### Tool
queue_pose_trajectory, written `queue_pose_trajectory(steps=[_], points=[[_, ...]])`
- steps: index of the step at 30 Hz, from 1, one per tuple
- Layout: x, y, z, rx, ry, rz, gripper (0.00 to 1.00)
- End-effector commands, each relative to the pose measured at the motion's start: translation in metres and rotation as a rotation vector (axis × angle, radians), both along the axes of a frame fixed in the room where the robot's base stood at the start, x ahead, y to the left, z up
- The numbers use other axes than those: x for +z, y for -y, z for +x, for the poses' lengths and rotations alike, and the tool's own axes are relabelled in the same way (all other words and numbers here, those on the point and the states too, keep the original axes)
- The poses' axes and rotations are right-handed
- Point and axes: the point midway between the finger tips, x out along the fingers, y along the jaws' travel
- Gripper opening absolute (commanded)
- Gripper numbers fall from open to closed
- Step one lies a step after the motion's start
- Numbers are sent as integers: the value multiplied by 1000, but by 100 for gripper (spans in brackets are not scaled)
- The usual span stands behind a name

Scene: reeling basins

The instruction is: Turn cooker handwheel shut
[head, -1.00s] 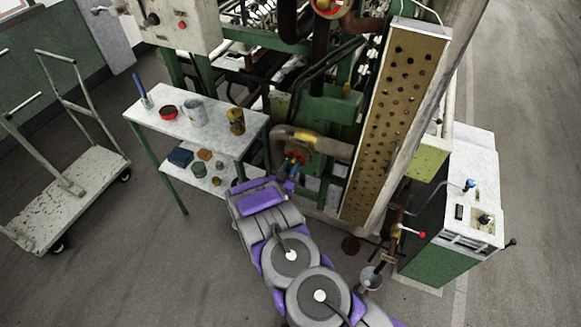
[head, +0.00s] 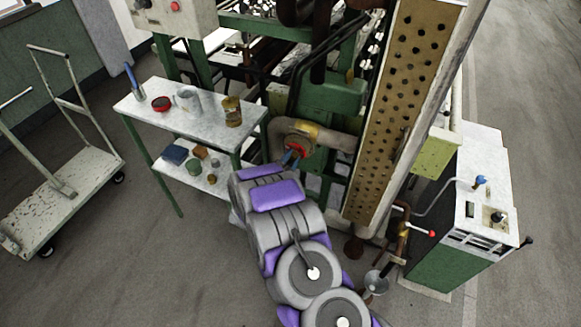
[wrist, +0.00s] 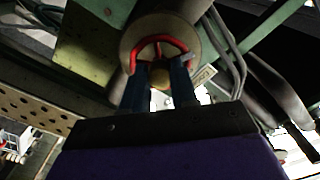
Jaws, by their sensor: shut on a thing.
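The cooker handwheel is a small red wheel (wrist: 159,42) on the end of a pipe fitting, seen in the wrist view at the top middle. In the head view the red handwheel (head: 291,157) shows only in part, at the pipe elbow right of the side table. My gripper (wrist: 161,72) has its two blue fingers at the wheel, one on each side of its round centre, and is shut on it. In the head view my gripper (head: 294,153) reaches the wheel from the front. The fingers hide the lower part of the rim.
A side table (head: 152,124) with cans, a red dish and small blocks stands left of my arm. A flat trolley (head: 85,180) is further left. A perforated panel (head: 392,120) and a green-and-white cabinet (head: 438,262) are to the right. Open floor lies at the lower left.

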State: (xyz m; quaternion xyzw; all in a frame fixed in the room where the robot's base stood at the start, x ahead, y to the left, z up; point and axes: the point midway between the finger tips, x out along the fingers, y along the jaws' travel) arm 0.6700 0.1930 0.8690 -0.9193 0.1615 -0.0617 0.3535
Motion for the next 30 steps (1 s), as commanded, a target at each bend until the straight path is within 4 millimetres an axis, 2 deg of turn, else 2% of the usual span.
queue_pose_trajectory(steps=[1, 8, 21, 25, 30], points=[[-6, -1, 0, 1, 12, 35, 0], [-1, -1, 0, 0, 109, 306, 0], [-2, 0, -1, -2, 321, 898, 0], [-3, 0, -1, -5, 367, 1027, 0], [-4, 1, -1, -6, 384, 1078, 0]])
